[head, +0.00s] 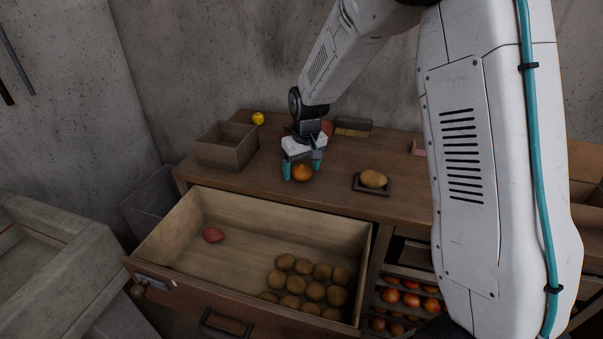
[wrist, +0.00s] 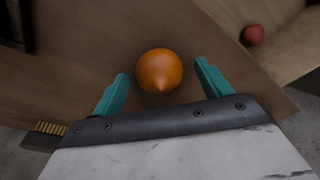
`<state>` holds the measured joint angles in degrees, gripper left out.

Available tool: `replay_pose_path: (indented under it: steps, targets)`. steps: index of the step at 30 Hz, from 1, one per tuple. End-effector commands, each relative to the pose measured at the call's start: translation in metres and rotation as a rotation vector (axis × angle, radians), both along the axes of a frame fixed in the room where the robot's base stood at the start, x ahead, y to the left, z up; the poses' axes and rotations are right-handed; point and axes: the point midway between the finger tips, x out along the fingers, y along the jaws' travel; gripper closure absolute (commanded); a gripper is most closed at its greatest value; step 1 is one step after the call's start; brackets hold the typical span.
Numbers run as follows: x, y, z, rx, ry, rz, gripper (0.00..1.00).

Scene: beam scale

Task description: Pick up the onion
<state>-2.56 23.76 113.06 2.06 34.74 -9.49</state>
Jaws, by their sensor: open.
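The onion (head: 302,172) is orange-brown and round, and sits on the wooden counter top near its front edge. In the wrist view the onion (wrist: 159,71) shows whole, its tip towards the gripper. My gripper (head: 302,170) is over the counter at the onion, pointing down, with teal fingers. In the wrist view my gripper (wrist: 160,82) is open, one finger on each side of the onion, with a visible gap on both sides. The onion lies about level with the fingertips in that view. Nothing is held.
Below is an open drawer (head: 272,206) with several potatoes (head: 312,291) and a reddish one (head: 213,234). On the counter stand a wooden box (head: 225,153), a yellow fruit (head: 258,118), a brush (head: 353,127), and a dark tray (head: 359,186) bearing a potato (head: 374,178).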

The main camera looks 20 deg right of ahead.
Motion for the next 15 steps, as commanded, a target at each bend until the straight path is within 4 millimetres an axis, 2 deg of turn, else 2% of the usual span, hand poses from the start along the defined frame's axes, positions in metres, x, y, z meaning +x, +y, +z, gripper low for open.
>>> replay_pose_path:
  steps: [3,10,11,15]
  targets:
    - [0.0014,0.0004,-0.0092,0.0,-0.001,0.0,0.23]
    - [0.0017,0.0005,-0.0102,0.0,-0.001,0.0,0.23]
    - [0.0017,0.0005,-0.0102,0.0,-0.001,0.0,0.29]
    - [0.0016,0.0005,-0.0101,0.0,-0.001,0.0,0.68]
